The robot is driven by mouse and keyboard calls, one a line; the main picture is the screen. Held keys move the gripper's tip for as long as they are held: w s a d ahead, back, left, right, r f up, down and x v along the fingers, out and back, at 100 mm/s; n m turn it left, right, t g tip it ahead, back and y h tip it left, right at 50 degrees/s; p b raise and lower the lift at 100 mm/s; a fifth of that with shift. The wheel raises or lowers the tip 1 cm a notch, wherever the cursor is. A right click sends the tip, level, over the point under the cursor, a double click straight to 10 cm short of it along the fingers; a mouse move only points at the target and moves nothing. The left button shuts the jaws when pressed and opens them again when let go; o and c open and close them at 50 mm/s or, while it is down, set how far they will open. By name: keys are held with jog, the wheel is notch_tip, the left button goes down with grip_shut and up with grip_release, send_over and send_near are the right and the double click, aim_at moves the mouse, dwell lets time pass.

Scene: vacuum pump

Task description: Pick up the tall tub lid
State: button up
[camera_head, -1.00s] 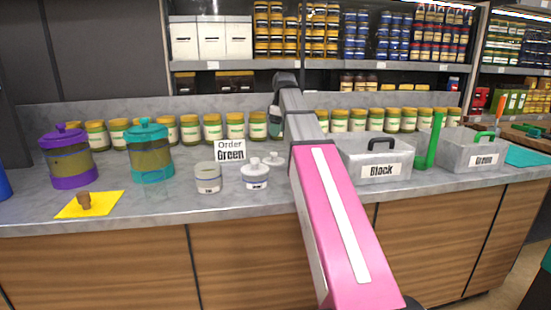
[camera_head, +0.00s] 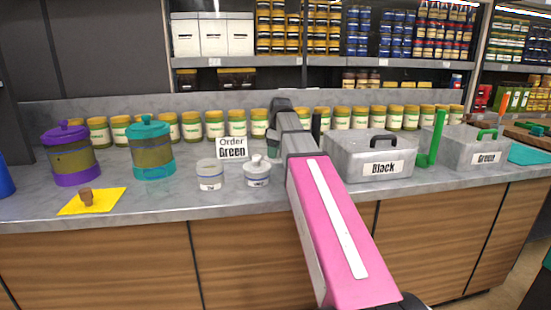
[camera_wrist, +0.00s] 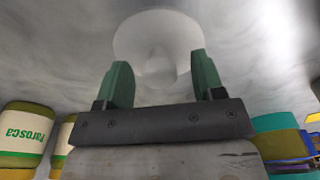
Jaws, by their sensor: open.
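A white round lid (camera_wrist: 140,38) with a knob (camera_wrist: 158,68) shows in the wrist view, on the grey counter. My gripper (camera_wrist: 159,65) is open, with one green finger on each side of the knob; I cannot tell whether they touch it. In the head view my gripper (camera_head: 273,142) is low over the counter, behind the tubs, and my arm hides the loose lid. A pale tub (camera_head: 210,174) stands without a lid. A second tub (camera_head: 257,178) beside it has a knobbed white lid on. Their labels are too small to read surely.
Purple (camera_head: 70,155) and teal (camera_head: 152,150) canisters are at left. "Black" (camera_head: 372,158) and "Green" (camera_head: 465,150) boxes are at right, close to my arm.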

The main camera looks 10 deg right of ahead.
jog(key=shift+f, duration=0.2)
jog(key=c, duration=1)
jog(key=shift+r, duration=0.1)
